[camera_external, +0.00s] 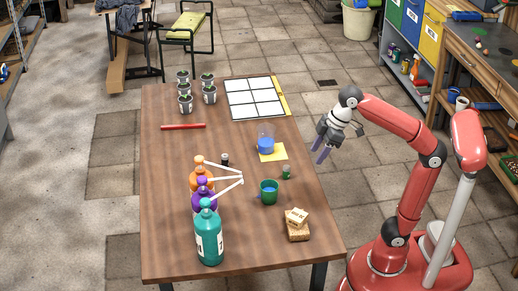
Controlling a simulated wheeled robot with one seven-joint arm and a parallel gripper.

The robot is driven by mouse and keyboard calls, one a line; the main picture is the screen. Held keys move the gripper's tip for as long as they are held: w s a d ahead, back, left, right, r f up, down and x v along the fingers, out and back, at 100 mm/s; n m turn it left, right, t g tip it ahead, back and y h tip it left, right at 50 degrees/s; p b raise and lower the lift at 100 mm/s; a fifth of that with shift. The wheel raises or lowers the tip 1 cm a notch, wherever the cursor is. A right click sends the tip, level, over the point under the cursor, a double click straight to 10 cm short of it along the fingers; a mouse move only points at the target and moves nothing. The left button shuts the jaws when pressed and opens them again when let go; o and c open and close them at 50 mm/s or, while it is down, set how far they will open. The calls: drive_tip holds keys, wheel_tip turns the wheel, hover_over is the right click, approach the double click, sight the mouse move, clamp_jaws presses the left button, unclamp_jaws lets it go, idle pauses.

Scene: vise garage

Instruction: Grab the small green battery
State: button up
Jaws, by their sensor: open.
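A small green cylinder with a pale top (286,172), which looks like the green battery, stands upright on the wooden table (180,240) near its right edge. It is just right of a green cup (268,191) and below a yellow sheet. My gripper (319,154) is open and empty, with its purple fingers pointing down. In the picture it is up and to the right of the battery, near the table's right edge. Its height over the table is hard to tell. Nothing covers the battery.
A blue-filled clear cup (265,141) stands by the yellow sheet (272,152). Sponge-like blocks (298,231) lie at the front right. Pump bottles (208,236) stand at the left, their white spouts reaching toward the green cup. A small black cylinder (225,159) stands behind the spouts.

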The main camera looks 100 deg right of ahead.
drive_tip(key=b, duration=0.1)
hover_over(288, 166)
drive_tip(key=s, duration=0.2)
wheel_tip(288, 166, down, 3)
drive_tip(key=x, duration=0.3)
drive_tip(key=s+b+x, duration=0.1)
drive_tip(key=x, duration=0.3)
drive_tip(key=s+f+b+x, duration=0.1)
drive_tip(key=x, duration=0.3)
drive_tip(key=shift+a, duration=0.15)
drive_tip(key=shift+c, duration=0.3)
clamp_jaws()
